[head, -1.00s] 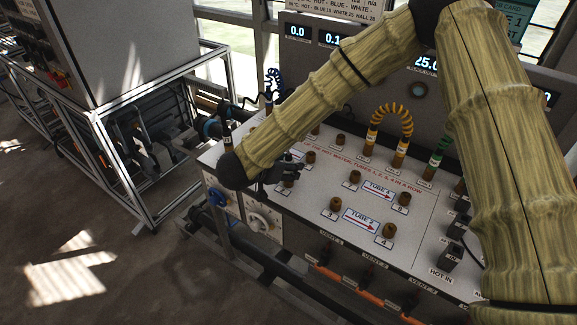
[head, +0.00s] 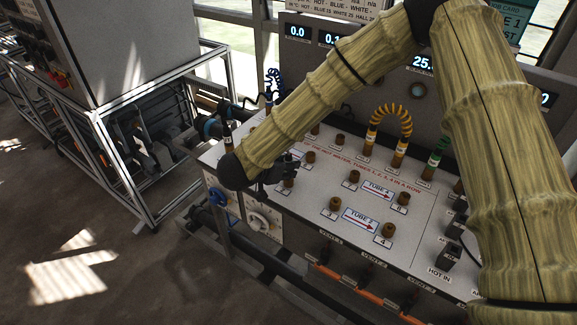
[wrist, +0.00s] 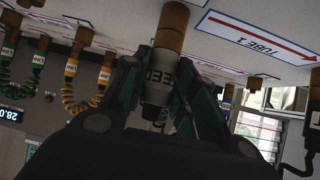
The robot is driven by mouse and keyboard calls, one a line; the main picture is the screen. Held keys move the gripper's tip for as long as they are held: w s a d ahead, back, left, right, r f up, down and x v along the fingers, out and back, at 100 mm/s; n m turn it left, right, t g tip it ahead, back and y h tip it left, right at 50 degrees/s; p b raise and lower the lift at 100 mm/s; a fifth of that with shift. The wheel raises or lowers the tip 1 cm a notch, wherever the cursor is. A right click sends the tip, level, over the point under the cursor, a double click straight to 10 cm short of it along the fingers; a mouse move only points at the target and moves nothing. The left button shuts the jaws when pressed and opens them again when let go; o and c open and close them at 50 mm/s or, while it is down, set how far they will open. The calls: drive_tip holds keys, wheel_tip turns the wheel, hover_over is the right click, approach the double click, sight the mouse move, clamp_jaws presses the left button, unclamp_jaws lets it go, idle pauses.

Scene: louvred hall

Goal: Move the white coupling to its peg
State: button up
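The white coupling (wrist: 158,88), a pale cylinder marked FEED, lies between the two fingers of my gripper (wrist: 158,78) in the wrist view. The fingers lean in against its sides and look shut on it. A brown peg (wrist: 172,25) stands in line with the coupling's end, at the panel; I cannot tell whether they are joined. In the head view my gripper (head: 278,172) is low over the panel's left part, by a brown peg (head: 288,183). The arm and fingers hide the coupling there.
The panel (head: 300,232) carries several bare brown pegs, with labels TUBE 1 and TUBE 2. A yellow-and-black hose loop (head: 390,110) and a green hose (head: 437,147) stand behind to the right. A blue coiled hose (head: 273,85) is at the back left. A framed cabinet (head: 120,50) stands left.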

sight(286, 161)
drive_tip(key=shift+r, duration=0.2)
clamp_jaws()
drive_tip(key=shift+r+p, duration=0.15)
drive_tip(key=shift+p, duration=0.15)
drive_tip(key=shift+r, duration=0.1)
wheel_tip(286, 161, up, 6)
drive_tip(key=p, duration=0.6)
